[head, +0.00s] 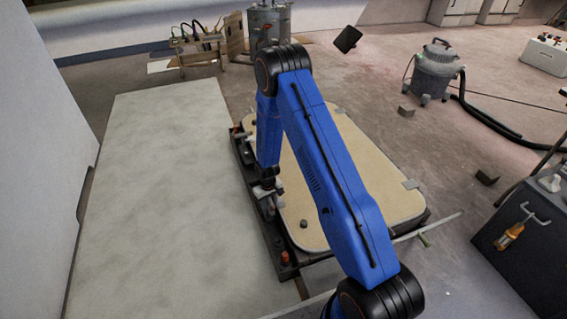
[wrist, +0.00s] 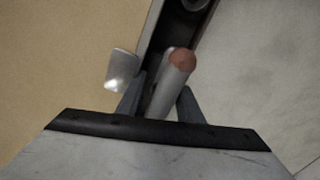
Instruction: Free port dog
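The hatch has a beige lid (head: 365,180) in a dark frame (head: 277,243). My gripper (head: 268,190) is low over the frame's left side. In the wrist view, a grey round handle with a reddish-brown end (wrist: 181,60) stands between the two fingers of my gripper (wrist: 160,95). One finger shows on each side of it; whether they press on it I cannot tell. I take this handle for the port dog. A pale metal tab (wrist: 122,71) lies on the lid's edge beside it. My arm hides part of the lid in the head view.
An orange-red knob (head: 286,258) stands at the frame's near left corner. A pale panel (head: 150,180) lies left of the hatch. A grey vacuum (head: 435,70) with a black hose and a dark cabinet (head: 525,245) stand to the right. Small dark blocks (head: 487,177) lie on the floor.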

